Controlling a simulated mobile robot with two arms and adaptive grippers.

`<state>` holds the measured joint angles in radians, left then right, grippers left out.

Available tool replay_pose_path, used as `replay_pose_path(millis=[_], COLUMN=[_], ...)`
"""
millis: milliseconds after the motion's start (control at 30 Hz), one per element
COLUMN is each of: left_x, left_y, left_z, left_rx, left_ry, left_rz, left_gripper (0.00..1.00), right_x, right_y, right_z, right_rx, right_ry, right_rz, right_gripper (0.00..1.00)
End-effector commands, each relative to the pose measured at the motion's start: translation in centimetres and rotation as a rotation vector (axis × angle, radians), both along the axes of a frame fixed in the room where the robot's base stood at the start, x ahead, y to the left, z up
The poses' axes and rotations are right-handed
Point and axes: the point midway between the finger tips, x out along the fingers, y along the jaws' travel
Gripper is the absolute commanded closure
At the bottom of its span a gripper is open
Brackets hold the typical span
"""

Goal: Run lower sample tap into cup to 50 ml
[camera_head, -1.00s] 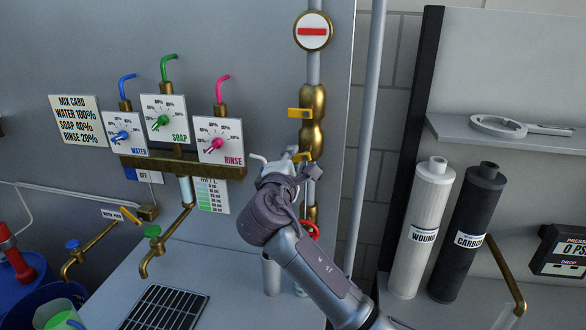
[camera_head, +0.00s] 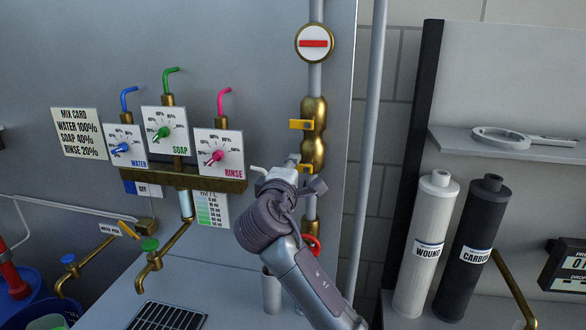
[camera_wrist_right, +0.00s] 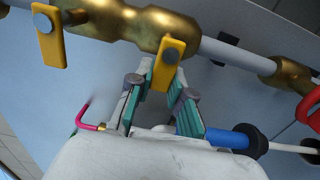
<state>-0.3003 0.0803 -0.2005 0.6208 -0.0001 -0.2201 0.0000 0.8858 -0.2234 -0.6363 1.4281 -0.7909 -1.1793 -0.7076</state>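A vertical brass-fitted pipe carries an upper yellow tap lever (camera_head: 301,124) and a lower yellow tap lever (camera_head: 304,167). In the right wrist view the upper lever (camera_wrist_right: 48,36) is at the left and the lower lever (camera_wrist_right: 170,55) is at the centre. My right gripper (camera_head: 288,170) is at the lower lever. Its green-padded fingers (camera_wrist_right: 164,83) are on either side of that lever; whether they press on it is unclear. A pale grey cylinder (camera_head: 271,292), possibly the cup, stands below, partly hidden by my right arm. My left gripper is out of view.
Three dial boxes, including the rinse box (camera_head: 219,154), are left of the pipe. A red valve wheel (camera_head: 312,244) is lower on it. White (camera_head: 425,245) and black (camera_head: 471,250) filter cartridges stand right. A drain grille (camera_head: 168,317) is at the front left.

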Motion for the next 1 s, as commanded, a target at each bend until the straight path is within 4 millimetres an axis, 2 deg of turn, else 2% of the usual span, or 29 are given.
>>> replay_pose_path(millis=[33,167,533,800,1000], left_x=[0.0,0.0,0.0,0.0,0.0], left_y=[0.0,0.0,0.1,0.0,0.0], left_z=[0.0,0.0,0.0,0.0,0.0], left_rx=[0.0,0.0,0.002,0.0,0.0], left_ry=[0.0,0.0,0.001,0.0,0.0], left_rz=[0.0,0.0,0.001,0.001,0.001], left_gripper=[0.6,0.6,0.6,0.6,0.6], right_x=[0.0,0.0,-0.6,-4.9,-7.0], right_y=[0.0,0.0,0.2,1.1,1.4], right_z=[0.1,0.1,0.0,-0.1,0.0], right_rx=[0.002,0.001,0.001,0.003,0.001], right_ry=[-0.001,-0.001,-0.001,0.0,-0.001], right_rz=[0.001,0.001,0.002,0.004,0.002], right_gripper=[0.74,0.54,0.54,0.54,0.54])
